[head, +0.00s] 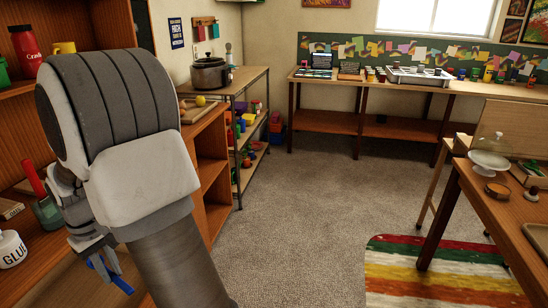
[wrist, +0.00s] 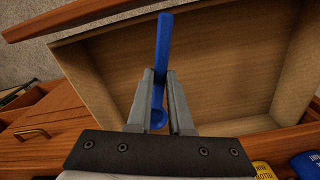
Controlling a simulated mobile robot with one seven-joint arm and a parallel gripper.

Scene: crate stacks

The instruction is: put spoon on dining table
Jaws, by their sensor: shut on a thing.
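My gripper (head: 103,258) is at the lower left of the head view, mostly behind my arm. It is shut on a blue spoon (head: 119,281). In the wrist view the fingers of my gripper (wrist: 160,80) pinch the blue spoon (wrist: 163,40), with its handle pointing up the picture and a rounded end between the fingers. The spoon is over an open wooden drawer (wrist: 275,85) that looks empty. A wooden table (head: 507,212) at the right of the head view could be the dining table; it is far from my gripper.
The table bears a glass-domed cake stand (head: 489,162), a small round brown item (head: 497,190) and trays. A wooden shelf unit (head: 208,150) stands beside my arm. A long bench (head: 350,79) lines the back wall. Carpet (head: 300,220) is clear between, with a striped rug (head: 420,275) at right.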

